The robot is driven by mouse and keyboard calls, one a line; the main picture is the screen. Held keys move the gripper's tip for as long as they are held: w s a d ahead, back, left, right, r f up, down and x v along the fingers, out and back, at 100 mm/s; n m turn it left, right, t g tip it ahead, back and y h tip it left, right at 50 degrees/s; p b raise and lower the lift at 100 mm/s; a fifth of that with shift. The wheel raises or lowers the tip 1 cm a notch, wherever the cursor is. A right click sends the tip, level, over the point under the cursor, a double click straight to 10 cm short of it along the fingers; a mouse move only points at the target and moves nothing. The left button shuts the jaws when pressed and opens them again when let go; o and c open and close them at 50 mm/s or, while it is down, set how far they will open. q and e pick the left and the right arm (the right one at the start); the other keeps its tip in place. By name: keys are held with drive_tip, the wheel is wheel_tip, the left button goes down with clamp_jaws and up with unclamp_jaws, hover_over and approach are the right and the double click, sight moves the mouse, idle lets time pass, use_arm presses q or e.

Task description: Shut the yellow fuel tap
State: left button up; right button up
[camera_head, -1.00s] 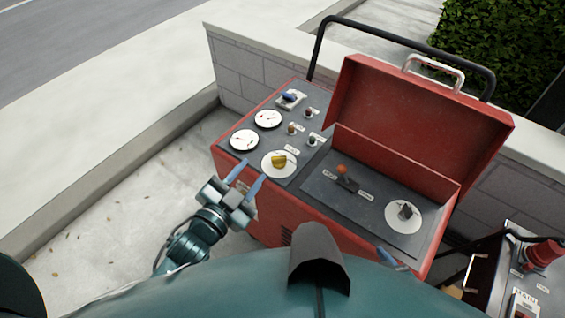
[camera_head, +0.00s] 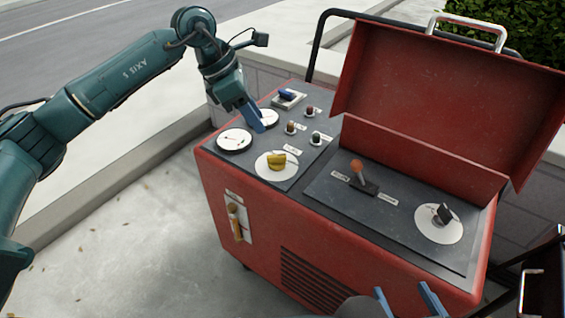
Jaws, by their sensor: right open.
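A yellow knob (camera_head: 277,162) stands on a white disc on the dark top panel of a red machine (camera_head: 265,240). A tan-yellow handle (camera_head: 235,222) hangs down on a pale plate on the machine's front. The labels are too small to read, so I cannot tell which is the fuel tap. My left gripper (camera_head: 255,120) reaches in from the upper left, above the panel's left part near the gauges, behind and left of the yellow knob and apart from it. Its finger opening is not clear. My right gripper (camera_head: 408,297) is open and empty at the bottom edge, before the machine's front.
Gauges (camera_head: 234,139), small knobs (camera_head: 316,138) and a blue switch (camera_head: 288,93) share the panel. The raised red lid (camera_head: 430,90) stands behind. Paving at left is clear.

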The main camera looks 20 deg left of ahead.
sight(275, 155)
use_arm(q)
drive_tip(key=shift+y, duration=0.5)
drive_tip(key=x, duration=0.4)
drive_tip(key=a+b+x, duration=0.1)
drive_tip(key=x, duration=0.3)
drive_tip(key=w+x, duration=0.1)
drive_tip(key=x, duration=0.3)
drive_tip(key=shift+w+a+f+b, duration=0.15)
drive_tip(key=shift+f+b, duration=0.1)
drive_tip(key=shift+b, duration=0.15)
use_arm(e)
drive_tip(key=shift+w+a+f+n, duration=0.1)
drive_tip(key=shift+a+f+n, duration=0.05)
drive_tip(key=shift+f, duration=0.4)
drive_tip(key=shift+w+a+f+n, duration=0.1)
drive_tip(key=shift+a+f+n, duration=0.05)
drive_tip(key=shift+f, duration=0.35)
use_arm(q)
drive_tip(key=shift+c, duration=0.4)
clamp_jaws()
